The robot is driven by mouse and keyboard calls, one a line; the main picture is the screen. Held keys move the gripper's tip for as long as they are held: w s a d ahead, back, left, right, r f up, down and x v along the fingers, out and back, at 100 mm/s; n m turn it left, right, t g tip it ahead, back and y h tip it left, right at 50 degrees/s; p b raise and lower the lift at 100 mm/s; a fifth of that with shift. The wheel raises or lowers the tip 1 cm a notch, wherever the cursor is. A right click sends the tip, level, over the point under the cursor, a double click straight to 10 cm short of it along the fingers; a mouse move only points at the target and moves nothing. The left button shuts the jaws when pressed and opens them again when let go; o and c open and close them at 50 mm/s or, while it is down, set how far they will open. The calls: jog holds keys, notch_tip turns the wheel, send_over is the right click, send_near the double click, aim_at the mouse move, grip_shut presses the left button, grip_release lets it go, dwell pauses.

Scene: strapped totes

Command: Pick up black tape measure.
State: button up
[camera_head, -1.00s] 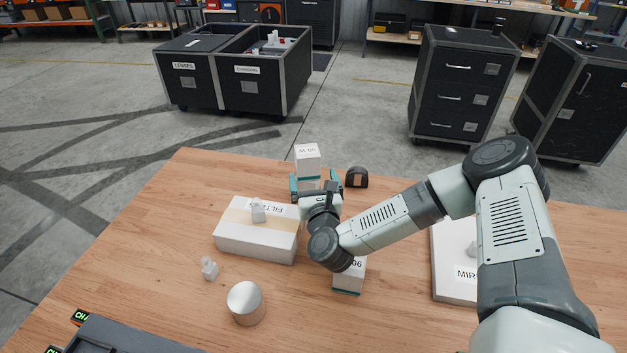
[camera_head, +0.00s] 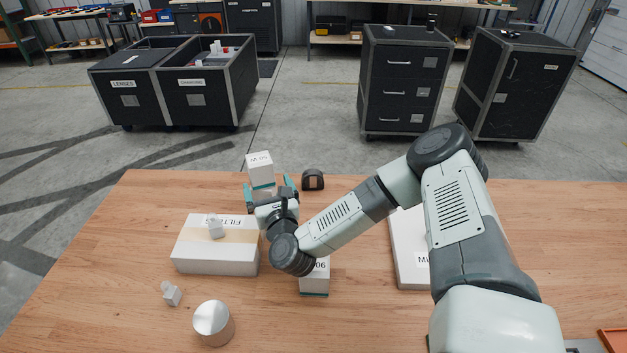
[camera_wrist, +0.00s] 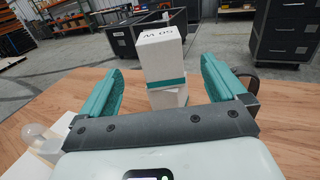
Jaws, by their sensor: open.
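The black tape measure (camera_head: 313,180) stands near the far edge of the wooden table, right of my gripper. In the wrist view only a dark part of it (camera_wrist: 247,82) shows behind the right finger. My gripper (camera_head: 270,188) is open, with teal fingers apart, and it also shows in the wrist view (camera_wrist: 162,88). In the wrist view this box (camera_wrist: 162,60) appears between the fingers, with no visible contact.
A white "FILT" box (camera_head: 215,256) with a small white item on top lies left of my gripper. A silver cylinder (camera_head: 214,323) and a small white piece (camera_head: 171,294) are near the front left. The table's right side has free room.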

jog(key=shift+o, duration=0.2)
dwell(0.3)
jog(key=m+g+h, duration=0.3)
jog(key=h, duration=0.2)
send_near(313, 181)
jog(key=shift+w+a+r, duration=0.1)
jog(key=shift+w, duration=0.25)
jog(key=x, duration=0.4)
jog(key=shift+w+d+f, duration=0.25)
jog(key=shift+w+f, duration=0.05)
jog(key=shift+f, duration=0.1)
jog(key=shift+x, duration=3)
jog(key=shift+a+f, duration=0.1)
jog(key=shift+a, duration=0.1)
jog(key=shift+c, duration=0.5)
jog(key=c, duration=1)
